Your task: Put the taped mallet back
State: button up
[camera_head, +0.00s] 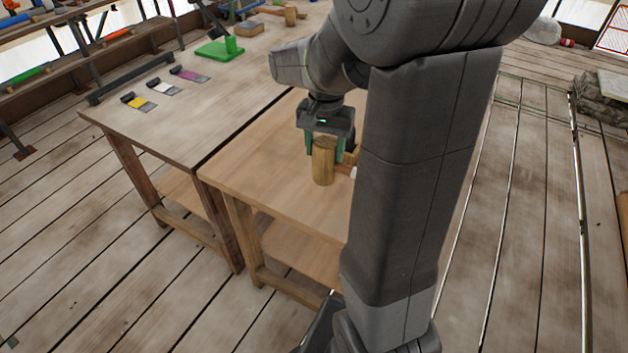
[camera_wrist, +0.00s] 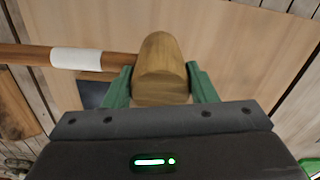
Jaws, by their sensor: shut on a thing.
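The taped mallet has a light wooden cylindrical head (camera_head: 323,163) and a brown handle with a white tape band. In the wrist view the head (camera_wrist: 161,70) sits between the green fingers, and the handle runs left with its white tape (camera_wrist: 77,58). My gripper (camera_head: 325,146) is shut on the head, pointing down over the near wooden table (camera_head: 262,165). It also shows in the wrist view (camera_wrist: 161,86). In the head view my arm hides most of the handle. I cannot tell whether the head touches the table.
A greyish workbench (camera_head: 165,115) adjoins on the left, with yellow, white and purple-marked tools (camera_head: 187,74) and a dark bar (camera_head: 130,78). A green stand (camera_head: 222,47) and wooden pieces (camera_head: 248,29) stand farther back. The near table's left part is clear.

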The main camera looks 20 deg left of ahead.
aim_at(323, 178)
jog(key=shift+w+a+f, duration=0.15)
jog(key=shift+f, duration=0.15)
notch_tip(323, 178, down, 9)
jog(key=shift+f, duration=0.1)
jog(key=shift+f, duration=0.15)
jog(key=o, duration=1.3)
notch_tip(323, 178, up, 12)
jog(key=shift+r, duration=0.15)
